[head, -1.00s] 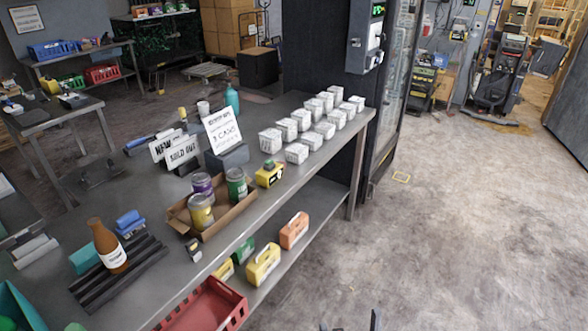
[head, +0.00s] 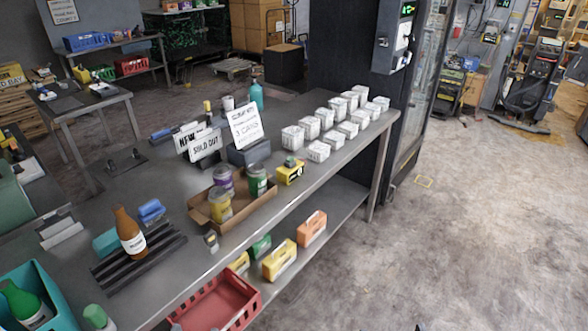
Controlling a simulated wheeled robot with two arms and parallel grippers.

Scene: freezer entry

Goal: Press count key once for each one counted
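A shallow cardboard tray (head: 268,199) on the steel bench holds a purple can (head: 223,178), a green can (head: 257,182) and a yellow can (head: 220,206). A yellow device (head: 291,174) with a dark face and a small knob on top stands just right of the tray. A smaller dark and yellow item (head: 211,241) lies in front of the tray. I cannot tell which of them bears the count key. A white sign (head: 245,124) behind reads something like "3 cans", its smaller text unreadable. Only a tiny dark tip, likely my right gripper (head: 418,327), shows at the bottom edge. My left gripper is out of view.
Rows of white tubs (head: 319,151) fill the bench's far right end. A red crate (head: 228,304) and several boxes sit on the lower shelf. The floor right of the bench is clear.

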